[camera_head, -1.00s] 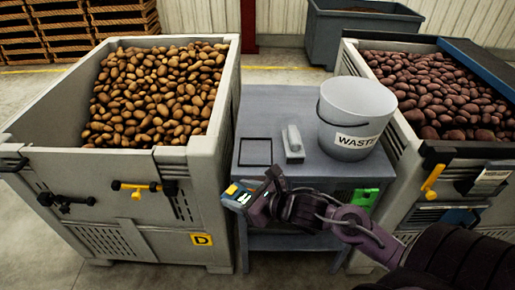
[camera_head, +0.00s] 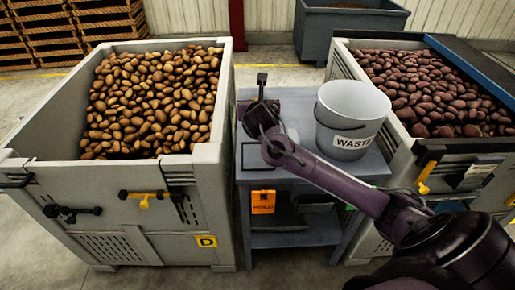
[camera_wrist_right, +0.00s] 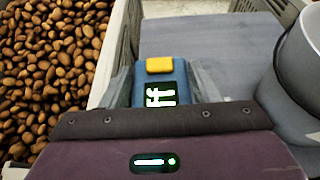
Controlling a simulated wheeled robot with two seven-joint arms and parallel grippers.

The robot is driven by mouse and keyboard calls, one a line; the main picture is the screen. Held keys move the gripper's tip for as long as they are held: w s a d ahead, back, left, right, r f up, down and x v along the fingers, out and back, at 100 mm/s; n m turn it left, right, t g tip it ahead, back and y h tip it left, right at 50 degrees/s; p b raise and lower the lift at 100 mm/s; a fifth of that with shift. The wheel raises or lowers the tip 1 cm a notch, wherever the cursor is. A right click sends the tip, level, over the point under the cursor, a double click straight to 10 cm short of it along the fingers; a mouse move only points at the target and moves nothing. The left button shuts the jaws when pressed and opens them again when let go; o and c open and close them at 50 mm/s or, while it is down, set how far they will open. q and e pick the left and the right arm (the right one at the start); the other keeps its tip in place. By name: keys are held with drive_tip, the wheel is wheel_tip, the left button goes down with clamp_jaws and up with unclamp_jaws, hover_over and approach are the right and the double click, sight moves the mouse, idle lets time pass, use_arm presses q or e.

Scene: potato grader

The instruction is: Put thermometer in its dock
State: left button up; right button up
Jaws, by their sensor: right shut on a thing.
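The thermometer shows in the right wrist view as a blue body (camera_wrist_right: 146,95) with a yellow top and a lit display. My right gripper (camera_wrist_right: 160,85) is shut on it, one finger on each side. In the head view my right gripper (camera_head: 262,98) is above the far left part of the grey table (camera_head: 298,97), and the thermometer cannot be made out clearly there. The small pale block seen earlier on the table, possibly the dock, is mostly hidden behind my right arm. My left gripper is not in view.
A white bucket marked WASTE (camera_head: 352,118) stands on the table's right. A dark square outline (camera_head: 251,156) is at its front left. Potato crates stand left (camera_head: 213,165) and right (camera_head: 399,150). An orange tag (camera_head: 263,201) hangs at the table's front.

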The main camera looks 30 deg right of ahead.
wheel_tip(320, 180, down, 16)
drive_tip(key=shift+f+p, duration=0.25)
drive_tip(key=shift+p, duration=0.05)
drive_tip(key=o, duration=1.1)
drive_tip(key=shift+f, duration=0.1)
drive_tip(key=shift+c, duration=0.2)
drive_tip(key=shift+s, duration=0.15)
drive_tip(key=v, duration=1.2)
drive_tip(key=shift+p, duration=0.4)
